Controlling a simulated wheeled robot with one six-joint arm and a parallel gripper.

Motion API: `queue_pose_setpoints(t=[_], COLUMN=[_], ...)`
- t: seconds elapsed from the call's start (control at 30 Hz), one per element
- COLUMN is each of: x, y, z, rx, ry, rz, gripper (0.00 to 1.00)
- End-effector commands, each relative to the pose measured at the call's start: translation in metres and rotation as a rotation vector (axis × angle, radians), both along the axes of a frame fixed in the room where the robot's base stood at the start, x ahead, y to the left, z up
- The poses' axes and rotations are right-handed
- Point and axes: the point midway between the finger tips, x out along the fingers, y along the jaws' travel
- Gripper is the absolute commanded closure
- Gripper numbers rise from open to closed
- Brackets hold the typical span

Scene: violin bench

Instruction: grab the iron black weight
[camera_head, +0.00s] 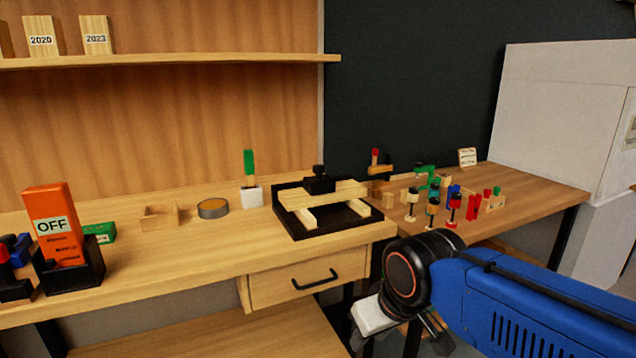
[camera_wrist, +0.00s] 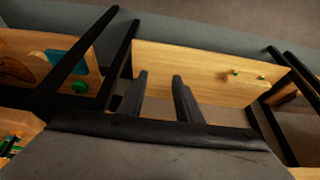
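The black weight (camera_head: 318,182), a small dark block with a knob on top, sits on a pale wooden piece over a black tray (camera_head: 340,226) on the bench. It is not visible in the wrist view. My gripper (camera_head: 400,345) is low in front of the bench's right end, below and to the right of the weight, partly cut off by the bottom edge. In the wrist view my gripper (camera_wrist: 159,82) has its two dark fingers apart with nothing between them.
A drawer with a black handle (camera_head: 315,281) lies under the tray. A side table (camera_head: 535,190) at right holds several coloured wooden pieces. The wrist view shows wooden boards (camera_wrist: 200,65) and black bars (camera_wrist: 118,60).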

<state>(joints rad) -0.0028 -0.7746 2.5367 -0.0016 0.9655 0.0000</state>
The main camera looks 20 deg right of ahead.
Motion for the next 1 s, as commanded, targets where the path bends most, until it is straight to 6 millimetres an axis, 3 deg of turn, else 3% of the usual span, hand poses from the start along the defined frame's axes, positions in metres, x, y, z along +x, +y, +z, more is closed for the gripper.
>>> queue_pose_setpoints(t=[0.3, 0.47, 0.57, 1.0], x=[0.000, 0.007, 0.022, 0.127], y=[0.000, 0.000, -0.001, -0.010], z=[0.000, 0.011, 0.035, 0.184], rx=[0.000, 0.010, 0.033, 0.179], ry=[0.000, 0.007, 0.024, 0.141], rz=[0.000, -0.024, -0.084, -0.528], gripper=[0.66, 0.31, 0.31, 0.31])
